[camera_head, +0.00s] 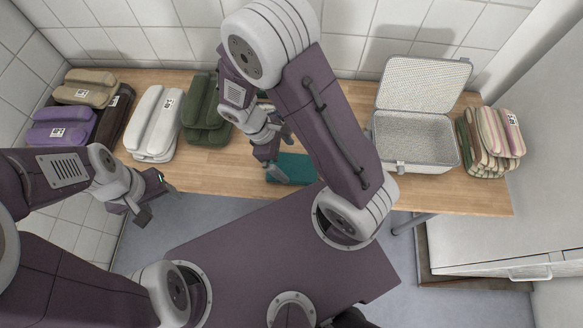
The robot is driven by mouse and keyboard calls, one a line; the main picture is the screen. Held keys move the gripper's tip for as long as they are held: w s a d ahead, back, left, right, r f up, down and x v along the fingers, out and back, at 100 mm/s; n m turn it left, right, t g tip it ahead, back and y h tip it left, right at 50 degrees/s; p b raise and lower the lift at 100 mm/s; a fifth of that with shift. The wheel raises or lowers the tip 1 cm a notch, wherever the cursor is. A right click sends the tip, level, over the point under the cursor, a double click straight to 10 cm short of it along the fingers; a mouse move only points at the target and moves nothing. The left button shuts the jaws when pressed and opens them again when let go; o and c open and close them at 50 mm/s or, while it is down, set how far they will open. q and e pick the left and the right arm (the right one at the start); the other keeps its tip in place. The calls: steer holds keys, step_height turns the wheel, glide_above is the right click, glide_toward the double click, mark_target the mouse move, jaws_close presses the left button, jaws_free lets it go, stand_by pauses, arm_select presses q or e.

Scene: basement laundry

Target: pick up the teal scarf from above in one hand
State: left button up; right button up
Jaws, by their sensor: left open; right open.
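The teal scarf (292,169) lies folded on the wooden table, near its front edge at the middle. My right arm hides part of it. My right gripper (268,160) is open and hangs over the table at the scarf's left end; I cannot tell whether it touches the scarf. My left gripper (157,196) is open and empty, in front of the table's front edge at the left, apart from the scarf.
On the wooden table (215,175) stand folded purple and tan cloths (62,135), white cloths (154,124), green cloths (203,107), an open light-grey basket (413,140) and striped cloths (490,142). A tiled wall is behind. The front-left table strip is clear.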

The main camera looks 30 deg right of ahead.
mark_target(292, 166)
steer(key=shift+w+f, duration=0.1)
steer(key=shift+f, duration=0.4)
steer(key=b+x, duration=0.1)
steer(key=x, duration=0.4)
steer(key=shift+w+f, duration=0.15)
steer(key=c, duration=1.2)
steer(key=shift+o, duration=0.2)
